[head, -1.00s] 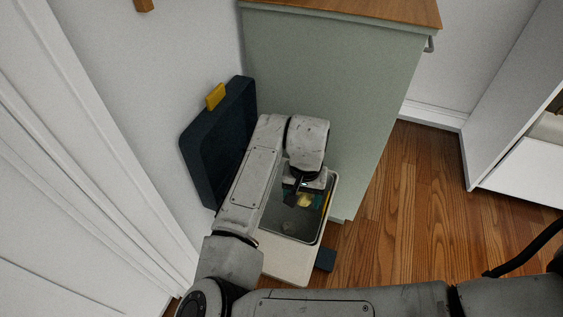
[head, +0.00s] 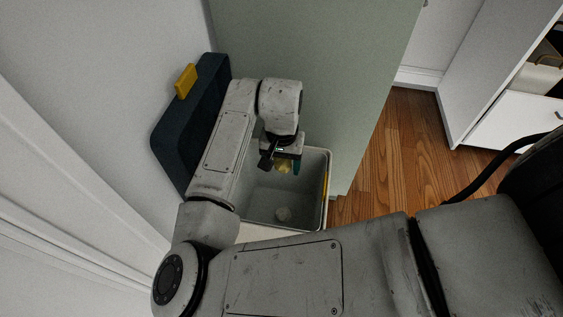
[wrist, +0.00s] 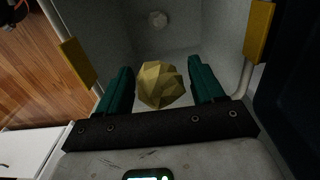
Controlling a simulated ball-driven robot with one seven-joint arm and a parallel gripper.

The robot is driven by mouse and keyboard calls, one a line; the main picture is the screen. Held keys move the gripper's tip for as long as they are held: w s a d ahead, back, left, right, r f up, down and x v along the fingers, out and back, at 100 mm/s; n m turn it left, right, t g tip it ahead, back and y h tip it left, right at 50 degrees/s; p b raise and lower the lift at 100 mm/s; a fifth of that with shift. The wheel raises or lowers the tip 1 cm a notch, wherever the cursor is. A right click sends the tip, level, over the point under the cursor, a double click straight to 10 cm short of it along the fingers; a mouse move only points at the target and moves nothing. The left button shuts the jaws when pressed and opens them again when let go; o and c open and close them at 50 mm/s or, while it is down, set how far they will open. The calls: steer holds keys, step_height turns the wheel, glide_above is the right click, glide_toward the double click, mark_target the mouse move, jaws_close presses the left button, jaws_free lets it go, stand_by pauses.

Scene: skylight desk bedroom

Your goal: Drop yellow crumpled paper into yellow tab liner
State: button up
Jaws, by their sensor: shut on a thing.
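The yellow crumpled paper (wrist: 161,85) is a faceted ball between my gripper's two green fingers in the wrist view. Two yellow tabs, left (wrist: 76,62) and right (wrist: 258,31), flank the opening in the wrist view. My forearm hides the liner's left side.
A pale crumpled ball (head: 284,213) lies on the liner's floor. A dark lid (head: 195,125) with a yellow grip stands raised by the wall at left. A green cabinet (head: 325,70) stands just behind the bin. Wood floor (head: 390,150) is clear to the right.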

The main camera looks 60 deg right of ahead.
steer(key=shift+f+b, duration=1)
steer(key=shift+f, duration=0.3)
steer(key=o, duration=1.1)
steer(key=shift+c, duration=0.2)
step_height(320, 180, up, 11)
steer(key=p, duration=0.5)
